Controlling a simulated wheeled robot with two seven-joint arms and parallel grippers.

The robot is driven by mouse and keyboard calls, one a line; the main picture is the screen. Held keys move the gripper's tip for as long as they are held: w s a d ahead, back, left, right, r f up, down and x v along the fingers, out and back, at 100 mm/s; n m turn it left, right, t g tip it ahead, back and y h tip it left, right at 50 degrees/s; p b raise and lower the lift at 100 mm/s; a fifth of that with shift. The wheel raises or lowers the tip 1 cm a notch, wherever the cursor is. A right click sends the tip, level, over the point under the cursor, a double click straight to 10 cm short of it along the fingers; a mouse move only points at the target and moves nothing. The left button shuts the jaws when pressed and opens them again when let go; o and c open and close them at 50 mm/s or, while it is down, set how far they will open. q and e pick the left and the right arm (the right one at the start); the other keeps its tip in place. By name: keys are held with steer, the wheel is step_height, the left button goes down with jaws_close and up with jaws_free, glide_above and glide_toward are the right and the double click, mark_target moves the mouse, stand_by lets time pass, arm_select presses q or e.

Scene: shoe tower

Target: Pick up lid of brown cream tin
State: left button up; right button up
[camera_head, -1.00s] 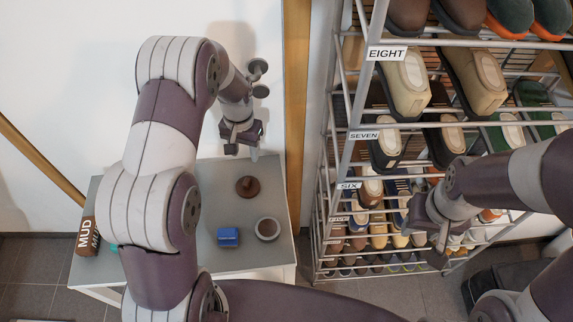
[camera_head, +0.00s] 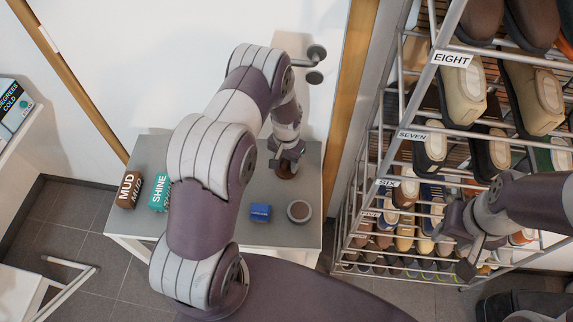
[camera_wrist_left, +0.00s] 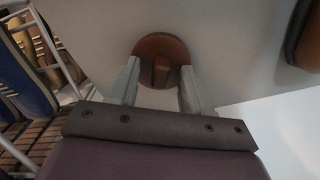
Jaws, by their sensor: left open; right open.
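The round brown lid (camera_wrist_left: 172,47) with its raised knob lies on the grey table in the left wrist view. It shows only partly in the head view (camera_head: 286,172), under my left gripper (camera_head: 288,158). My left gripper is open over the lid, and in the wrist view its fingers (camera_wrist_left: 160,88) stand on either side of the knob, with a gap showing. The round tin of brown cream (camera_head: 299,211) stands uncovered on the table nearer the front. My right gripper (camera_head: 469,262) is open and empty in front of the shoe rack.
A blue block (camera_head: 260,212) lies left of the tin. A brown MUD brush (camera_head: 129,190) and a teal SHINE brush (camera_head: 160,193) are at the table's (camera_head: 282,236) left. The shoe rack (camera_head: 352,214) stands close on the right.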

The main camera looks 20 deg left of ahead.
arm_select(q)
jaws_close()
steer(key=shift+r, duration=0.1)
